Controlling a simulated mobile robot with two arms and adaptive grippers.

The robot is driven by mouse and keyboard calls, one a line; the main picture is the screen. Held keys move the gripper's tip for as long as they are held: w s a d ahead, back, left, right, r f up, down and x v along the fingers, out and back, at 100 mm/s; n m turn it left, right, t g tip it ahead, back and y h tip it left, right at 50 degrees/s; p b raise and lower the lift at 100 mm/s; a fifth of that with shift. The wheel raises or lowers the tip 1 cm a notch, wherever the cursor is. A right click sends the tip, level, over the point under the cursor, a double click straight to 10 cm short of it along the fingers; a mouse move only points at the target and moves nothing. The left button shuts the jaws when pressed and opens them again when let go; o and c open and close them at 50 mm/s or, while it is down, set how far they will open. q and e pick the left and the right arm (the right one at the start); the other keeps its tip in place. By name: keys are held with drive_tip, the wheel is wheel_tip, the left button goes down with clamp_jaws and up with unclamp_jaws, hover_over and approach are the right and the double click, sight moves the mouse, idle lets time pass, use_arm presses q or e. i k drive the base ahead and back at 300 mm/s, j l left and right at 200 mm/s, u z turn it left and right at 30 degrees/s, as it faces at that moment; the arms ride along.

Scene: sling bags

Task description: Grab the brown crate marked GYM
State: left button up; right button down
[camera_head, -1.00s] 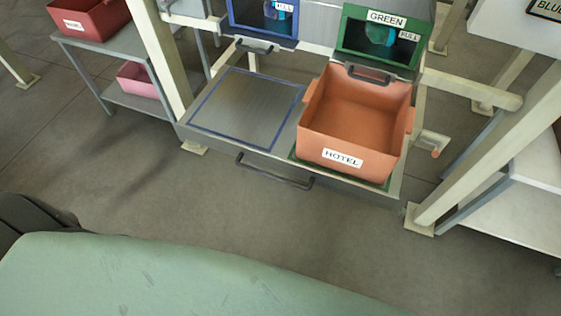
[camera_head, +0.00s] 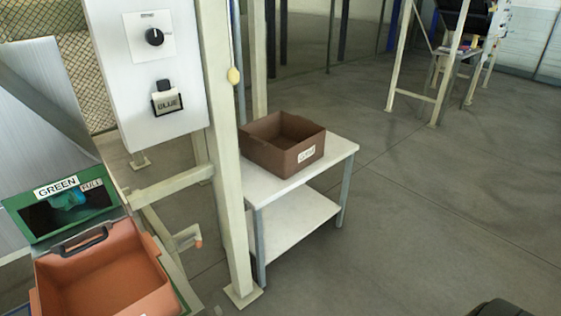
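A brown crate (camera_head: 270,154) stands upright on the top shelf of a small white two-level table (camera_head: 318,171), right of a cream post. It looks empty, and a white label (camera_head: 306,154) is on its front side; the lettering is too small to read surely. Neither of my grippers is in view, and nothing touches the crate.
An orange crate (camera_head: 105,275) sits at the lower left below a green bin (camera_head: 25,222) marked GREEN. A cream post (camera_head: 228,180) and a control panel (camera_head: 140,75) with a dial and BLUE switch stand left of the table.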

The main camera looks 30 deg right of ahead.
sight(283, 144)
drive_tip(key=z, duration=1.1)
drive_tip(key=i+l+u, duration=0.1)
drive_tip(key=u, duration=0.4)
drive_tip(key=i+l+u, duration=0.25)
drive_tip(key=u, duration=0.25)
drive_tip(key=i+l+u, duration=0.15)
drive_tip(key=u, duration=0.35)
drive_tip(key=l, duration=0.1)
